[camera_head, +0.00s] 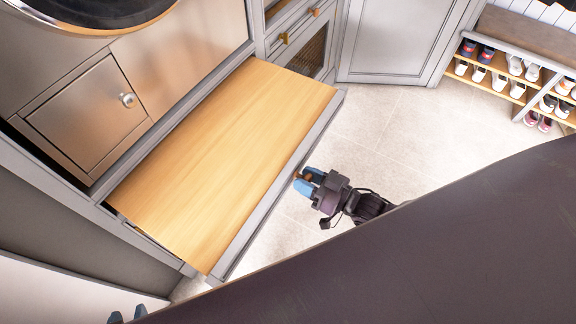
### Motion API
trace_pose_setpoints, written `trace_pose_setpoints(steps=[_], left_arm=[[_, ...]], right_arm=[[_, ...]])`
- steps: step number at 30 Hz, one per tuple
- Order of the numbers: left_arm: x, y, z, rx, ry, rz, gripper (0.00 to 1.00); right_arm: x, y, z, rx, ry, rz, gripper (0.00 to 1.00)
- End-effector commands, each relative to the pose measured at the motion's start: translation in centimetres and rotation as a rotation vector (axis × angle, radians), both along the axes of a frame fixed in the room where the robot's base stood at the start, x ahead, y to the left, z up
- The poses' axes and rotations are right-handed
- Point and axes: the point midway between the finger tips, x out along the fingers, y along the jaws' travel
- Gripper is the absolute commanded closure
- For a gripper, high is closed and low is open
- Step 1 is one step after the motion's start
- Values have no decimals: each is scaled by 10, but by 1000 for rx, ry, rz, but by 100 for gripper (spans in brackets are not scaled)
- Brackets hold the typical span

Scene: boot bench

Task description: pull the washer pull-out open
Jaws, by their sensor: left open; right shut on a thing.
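The washer pull-out (215,155) is a flat wooden board with a grey front edge, below the washer. It extends well out from the cabinet over the floor. My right gripper (304,182) has blue fingertips and is at the outer face of the pull-out's front, shut on a small brown handle (298,175) that it partly hides.
The washer (190,50) stands behind the board, with a small knobbed door (85,115). A grey cabinet door (400,40) is beyond the board. A shoe rack (500,75) with several shoes is at the upper right. Pale floor (390,125) is clear between them.

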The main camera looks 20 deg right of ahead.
Motion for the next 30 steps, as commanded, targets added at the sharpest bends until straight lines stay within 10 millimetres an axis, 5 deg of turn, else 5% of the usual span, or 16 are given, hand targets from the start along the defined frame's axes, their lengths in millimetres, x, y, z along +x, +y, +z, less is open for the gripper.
trace_pose_setpoints(steps=[17, 18, 21, 23, 30], left_arm=[[3, 2, 5, 7, -10, -9, 57], [3, 2, 5, 8, -10, -10, 57], [3, 2, 5, 9, -10, -11, 57], [3, 2, 5, 9, -10, -11, 57], [3, 2, 5, 8, -11, -10, 57]], right_arm=[[-15, -10, -1, 0, 1, 1, 100], [-15, -10, -1, 0, 1, 1, 58], [-15, -10, -1, 0, 1, 0, 43], [-14, -10, -1, 0, 0, 0, 35], [-14, -10, 0, 0, 0, 0, 35]])
